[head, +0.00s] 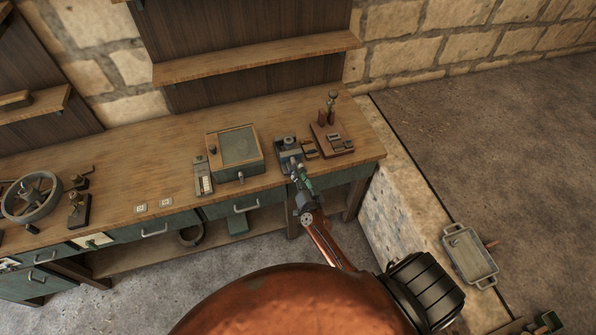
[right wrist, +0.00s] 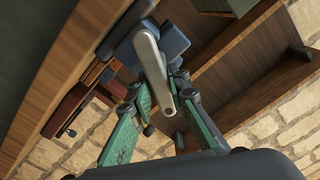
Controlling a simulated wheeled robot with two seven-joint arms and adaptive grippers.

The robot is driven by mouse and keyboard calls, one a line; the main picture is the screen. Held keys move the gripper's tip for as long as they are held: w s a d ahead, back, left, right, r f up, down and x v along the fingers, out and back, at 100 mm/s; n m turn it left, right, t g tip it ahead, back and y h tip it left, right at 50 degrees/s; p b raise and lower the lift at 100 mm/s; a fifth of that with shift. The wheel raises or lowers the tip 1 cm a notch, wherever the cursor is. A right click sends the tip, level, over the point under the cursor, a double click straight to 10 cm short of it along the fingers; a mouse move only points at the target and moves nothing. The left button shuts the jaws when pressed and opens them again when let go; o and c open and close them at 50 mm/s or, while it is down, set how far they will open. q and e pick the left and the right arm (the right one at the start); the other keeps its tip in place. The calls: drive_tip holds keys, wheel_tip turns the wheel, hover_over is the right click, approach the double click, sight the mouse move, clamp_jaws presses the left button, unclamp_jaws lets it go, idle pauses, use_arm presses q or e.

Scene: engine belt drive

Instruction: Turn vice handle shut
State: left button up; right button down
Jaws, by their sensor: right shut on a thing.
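The vice (head: 288,146) is a small dark grey-blue block near the front edge of the wooden workbench, right of the middle. In the right wrist view its blue-grey body (right wrist: 170,42) is seen close up. The vice handle (right wrist: 152,68) is a pale grey flat lever with a rounded end. My right gripper (head: 298,172) reaches the vice from the front. In the right wrist view its green fingers (right wrist: 162,88) stand on both sides of the handle and are shut on it. The gripper hides the handle in the head view. My left gripper is not in view.
A box with a greenish panel (head: 239,147) stands left of the vice. A reddish-brown block with upright pegs (head: 333,138) stands to its right. A spoked wheel (head: 31,198) is at the far left. A metal tray (head: 469,256) lies right of the bench.

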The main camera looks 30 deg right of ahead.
drive_tip(key=m, duration=0.2)
drive_tip(key=f+m, duration=0.1)
drive_tip(key=m, duration=0.1)
drive_tip(key=shift+s+d+f+m+b, duration=0.1)
drive_tip(key=shift+s+m+b, duration=0.05)
drive_tip(key=shift+m+b, duration=0.2)
drive_tip(key=shift+s+m, duration=0.2)
drive_tip(key=shift+m, duration=0.75)
drive_tip(key=m, duration=0.1)
drive_tip(key=m+b, duration=0.1)
drive_tip(key=m, duration=0.3)
drive_tip(key=shift+d+f+b, duration=0.15)
drive_tip(key=shift+f+b, duration=0.1)
drive_tip(key=shift+b, duration=0.05)
drive_tip(key=shift+m, duration=0.3)
drive_tip(key=c, duration=2)
unclamp_jaws()
drive_tip(key=shift+o, duration=0.6)
drive_tip(key=shift+s+r, duration=0.1)
drive_tip(key=shift+r, duration=0.15)
drive_tip(key=v, duration=1.2)
